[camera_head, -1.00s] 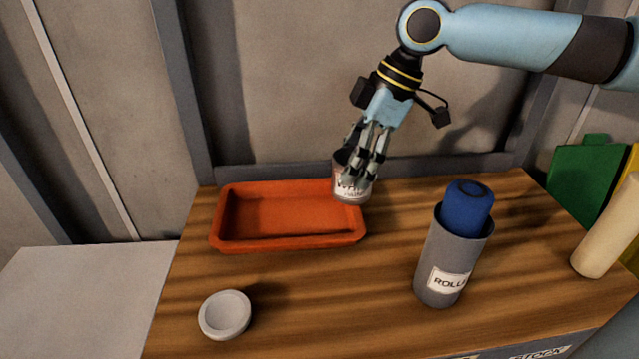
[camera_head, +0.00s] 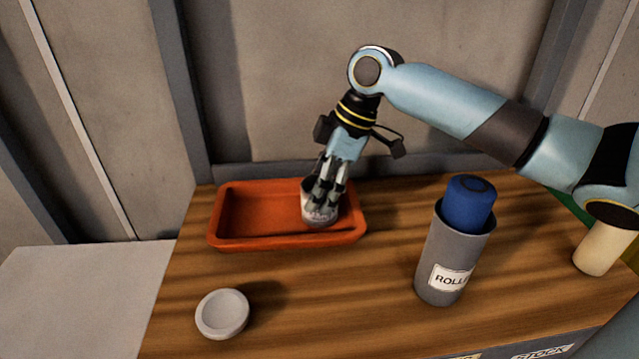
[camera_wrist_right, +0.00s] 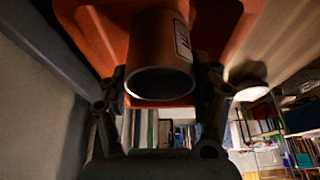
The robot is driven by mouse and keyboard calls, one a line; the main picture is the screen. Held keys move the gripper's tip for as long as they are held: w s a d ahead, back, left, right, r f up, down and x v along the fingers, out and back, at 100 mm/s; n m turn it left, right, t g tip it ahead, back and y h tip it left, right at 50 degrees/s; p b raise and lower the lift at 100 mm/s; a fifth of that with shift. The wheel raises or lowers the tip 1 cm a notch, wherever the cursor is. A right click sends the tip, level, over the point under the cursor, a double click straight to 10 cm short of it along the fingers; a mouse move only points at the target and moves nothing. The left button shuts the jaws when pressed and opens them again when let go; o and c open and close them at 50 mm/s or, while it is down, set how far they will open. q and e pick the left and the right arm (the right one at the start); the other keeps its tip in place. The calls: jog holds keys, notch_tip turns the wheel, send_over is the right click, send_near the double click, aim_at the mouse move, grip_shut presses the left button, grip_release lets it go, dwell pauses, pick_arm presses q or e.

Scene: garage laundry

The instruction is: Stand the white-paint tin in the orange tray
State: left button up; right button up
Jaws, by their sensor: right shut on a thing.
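The orange tray (camera_head: 235,240) lies on the wooden bench against the back wall. My right gripper (camera_head: 323,202) is shut on the white-paint tin (camera_head: 310,216), over the right part of the tray. In the head view the fingers cover much of the tin, and I cannot tell if its base touches the tray floor. In the right wrist view the tin (camera_wrist_right: 160,62) sits between the fingers, with part of a label at its right edge and the orange tray (camera_wrist_right: 98,28) behind it. My left gripper is not in view.
A grey holder (camera_head: 450,262) labelled "ROLL..." with a blue roll (camera_head: 468,204) stands right of the tray. A shallow white dish (camera_head: 222,314) lies in front. A cream cylinder (camera_head: 598,250) stands at the right edge. The bench between dish and holder is clear.

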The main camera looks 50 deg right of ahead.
jog(key=o, duration=1.3)
jog(key=shift+f, duration=0.1)
jog(key=p+v, duration=0.1)
jog(key=v, duration=1.1)
